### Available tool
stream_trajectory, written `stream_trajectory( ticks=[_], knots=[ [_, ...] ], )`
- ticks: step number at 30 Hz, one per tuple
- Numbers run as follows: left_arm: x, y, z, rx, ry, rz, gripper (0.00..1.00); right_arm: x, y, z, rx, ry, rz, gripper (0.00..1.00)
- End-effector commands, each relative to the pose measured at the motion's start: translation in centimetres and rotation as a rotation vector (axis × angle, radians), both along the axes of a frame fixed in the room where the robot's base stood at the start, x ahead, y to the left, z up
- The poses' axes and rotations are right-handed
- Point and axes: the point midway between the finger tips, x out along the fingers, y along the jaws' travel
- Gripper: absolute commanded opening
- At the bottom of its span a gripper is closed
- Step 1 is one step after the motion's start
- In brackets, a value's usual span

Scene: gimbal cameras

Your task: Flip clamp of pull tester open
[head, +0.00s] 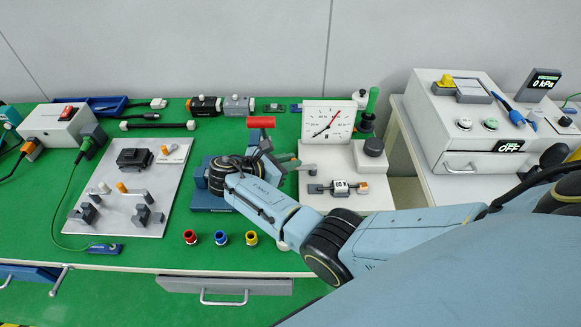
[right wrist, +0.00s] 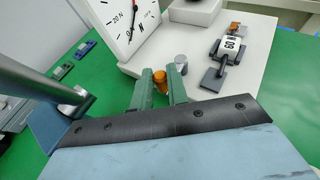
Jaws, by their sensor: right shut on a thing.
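The pull tester has a white base with a square dial gauge (head: 328,122) and a grey post (head: 308,168). The gauge (right wrist: 125,25) and the post (right wrist: 181,63) also show in the right wrist view. Left of the gauge, a red handle (head: 262,122) sits on an upright lever beside a blue base (head: 208,200). My right arm covers much of this part, so the clamp's exact position cannot be told. In the right wrist view, my right gripper (right wrist: 161,87) has its green fingers closed on a small orange piece (right wrist: 160,76). My left gripper is out of view.
A grey plate (head: 130,190) with fixtures lies to the left. Red, blue and yellow rings (head: 221,238) stand near the front edge. A white control box (head: 465,110) stands at the right.

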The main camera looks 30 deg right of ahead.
Motion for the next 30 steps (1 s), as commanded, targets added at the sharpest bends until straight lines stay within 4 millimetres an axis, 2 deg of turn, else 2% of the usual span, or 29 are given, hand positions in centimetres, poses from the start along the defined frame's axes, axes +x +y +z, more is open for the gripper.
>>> stream_trajectory(
  ticks=[1,4,16,17,21,30],
  knots=[
    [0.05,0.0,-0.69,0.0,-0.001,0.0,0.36,0.32,-0.15,-0.22,-0.002,0.0,-0.029,0.0],
    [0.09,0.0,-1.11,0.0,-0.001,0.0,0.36,0.48,-0.26,-0.17,-0.003,-0.001,-0.069,0.0],
    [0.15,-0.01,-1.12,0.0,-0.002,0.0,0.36,0.55,-0.32,0.05,-0.002,-0.001,-0.09,0.0],
    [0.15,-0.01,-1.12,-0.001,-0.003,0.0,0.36,0.56,-0.32,0.05,-0.002,-0.001,-0.09,0.2],
    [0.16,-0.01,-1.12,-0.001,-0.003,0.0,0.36,0.56,-0.29,0.05,-0.002,-0.001,-0.09,0.38],
    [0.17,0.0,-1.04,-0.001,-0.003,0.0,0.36,0.53,-0.13,0.09,-0.001,0.0,-0.089,0.38]
  ],
)
